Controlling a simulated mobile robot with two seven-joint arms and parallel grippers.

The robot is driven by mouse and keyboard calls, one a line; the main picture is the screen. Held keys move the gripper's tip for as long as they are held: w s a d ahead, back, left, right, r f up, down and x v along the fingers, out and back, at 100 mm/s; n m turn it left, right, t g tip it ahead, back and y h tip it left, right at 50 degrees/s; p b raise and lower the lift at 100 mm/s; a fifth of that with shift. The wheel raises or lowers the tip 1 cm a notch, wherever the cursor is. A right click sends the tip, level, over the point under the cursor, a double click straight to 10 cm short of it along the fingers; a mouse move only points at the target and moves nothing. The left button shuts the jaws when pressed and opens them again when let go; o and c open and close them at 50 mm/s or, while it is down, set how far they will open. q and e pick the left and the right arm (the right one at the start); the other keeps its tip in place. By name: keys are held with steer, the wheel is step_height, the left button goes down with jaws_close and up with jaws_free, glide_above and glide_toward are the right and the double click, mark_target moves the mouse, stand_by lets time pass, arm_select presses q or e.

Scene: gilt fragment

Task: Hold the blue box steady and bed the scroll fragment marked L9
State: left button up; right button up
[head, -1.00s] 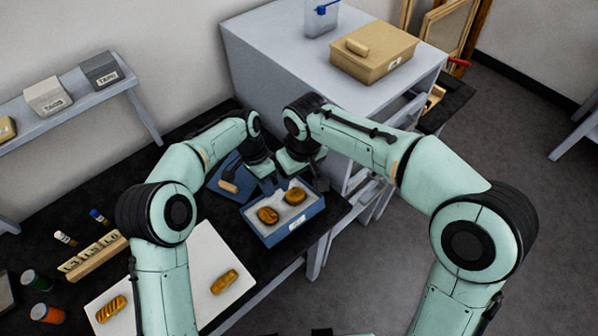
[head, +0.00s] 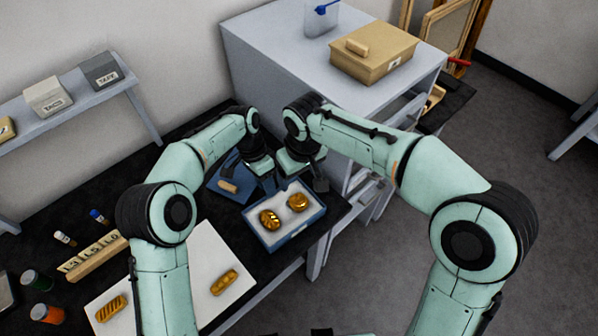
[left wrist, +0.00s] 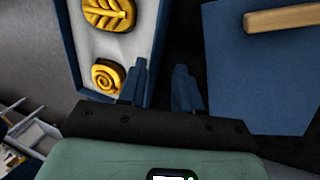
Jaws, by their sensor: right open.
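The blue box (head: 281,239) has a pale bed holding two gold fragments, a left one (head: 269,220) and a right one (head: 298,201). In the left wrist view they show a spiral (left wrist: 107,76) and a leaf pattern (left wrist: 109,14). I cannot read L9 on any piece. My left gripper (head: 268,183) is at the box's far left side; its fingers (left wrist: 160,87) are apart, near the box's wall, and I cannot tell if they touch it. My right gripper (head: 319,184) is open at the box's far right corner, its fingers partly hidden.
A white board (head: 187,258) with two more fragments (head: 224,282) (head: 111,308) lies at left. A blue panel with a wooden handle (head: 228,187) lies behind the box. A labelled wooden rack (head: 95,258) and jars (head: 47,313) stand further left. A grey cabinet (head: 275,60) rises behind.

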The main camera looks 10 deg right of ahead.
arm_select(q)
steer(key=v, duration=1.1)
